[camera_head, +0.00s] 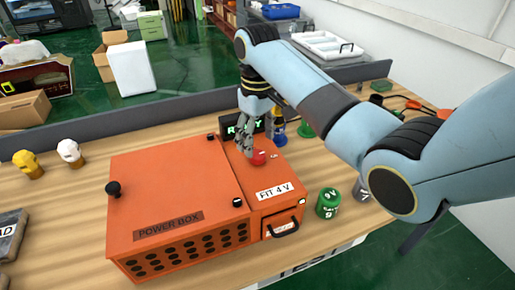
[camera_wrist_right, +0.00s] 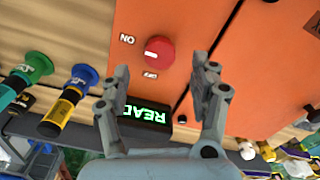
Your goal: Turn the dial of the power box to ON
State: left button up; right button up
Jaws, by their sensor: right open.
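The orange power box (camera_head: 170,185) sits on the wooden table. Its red dial (camera_head: 258,157) is on the top of the right-hand section. In the right wrist view the dial (camera_wrist_right: 160,52) shows a small white mark at its left side. An upside-down ON label (camera_wrist_right: 127,39) is at its upper left, and a smaller label (camera_wrist_right: 150,75), hard to read, is below it. My right gripper (camera_head: 247,148) is over the dial; its spread fingers (camera_wrist_right: 162,74) are on either side below the dial in the wrist view, with nothing between them. My left gripper is not in view.
A display with green READY text (camera_wrist_right: 148,113) stands behind the dial. A green 9V battery (camera_head: 328,203) stands right of the box.

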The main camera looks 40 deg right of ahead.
aim_at(258, 154)
notch_tip(258, 154, up, 8)
jog(key=shift+f, duration=0.15)
dwell(0.6)
